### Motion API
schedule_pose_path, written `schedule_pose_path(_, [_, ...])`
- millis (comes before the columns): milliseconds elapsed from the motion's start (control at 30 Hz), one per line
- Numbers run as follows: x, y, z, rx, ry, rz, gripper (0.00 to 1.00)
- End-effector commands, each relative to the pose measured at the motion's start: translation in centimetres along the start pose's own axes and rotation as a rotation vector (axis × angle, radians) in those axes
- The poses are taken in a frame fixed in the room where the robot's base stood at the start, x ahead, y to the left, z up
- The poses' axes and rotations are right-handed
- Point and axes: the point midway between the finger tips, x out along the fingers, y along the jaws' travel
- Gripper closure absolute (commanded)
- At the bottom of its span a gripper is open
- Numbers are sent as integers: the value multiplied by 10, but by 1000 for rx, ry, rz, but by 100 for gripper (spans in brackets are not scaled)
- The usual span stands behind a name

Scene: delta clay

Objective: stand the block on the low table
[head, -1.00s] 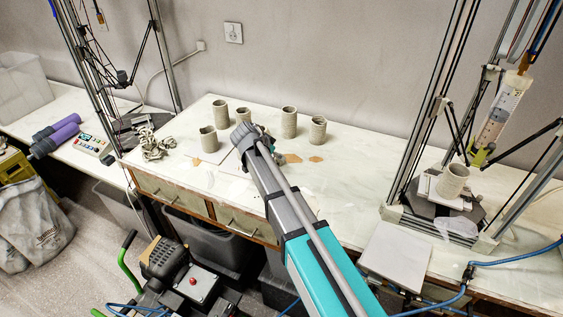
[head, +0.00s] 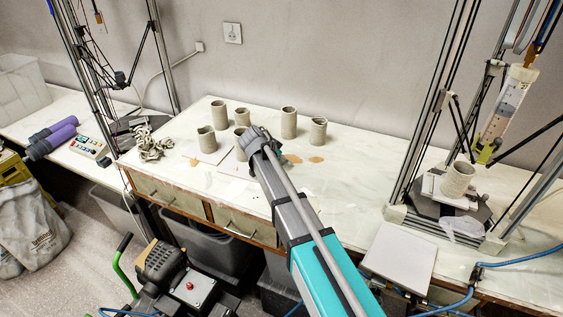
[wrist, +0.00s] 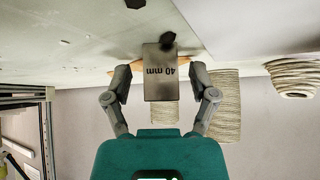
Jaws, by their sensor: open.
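A grey block (wrist: 161,72) marked "40 mm" shows in the wrist view, its lettering upside down. It is between the two separated fingers of my gripper (wrist: 160,84), with a visible gap on each side. In the head view my gripper (head: 257,141) is over the white-topped table (head: 355,175), near the clay cylinders. I cannot pick out the block there; my gripper and arm hide that part of the table. Whether the block touches the tabletop is not clear.
Several clay cylinders stand close around my gripper, among them a tall one (head: 289,122) and a front left one (head: 206,140). A clay coil pile (head: 150,145) lies at the left. A printer frame with a clay pot (head: 458,180) stands right. Table between is clear.

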Motion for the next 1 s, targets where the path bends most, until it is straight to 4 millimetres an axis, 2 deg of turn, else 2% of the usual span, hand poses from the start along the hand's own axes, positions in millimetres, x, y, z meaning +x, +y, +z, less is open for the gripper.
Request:
schedule_pose_path(200, [0, 0, 0, 0, 0, 0, 26])
schedule_pose_path(600, [0, 0, 1, -1, 0, 0, 100])
schedule_pose_path(1000, [-1, 0, 0, -1, 0, 0, 100])
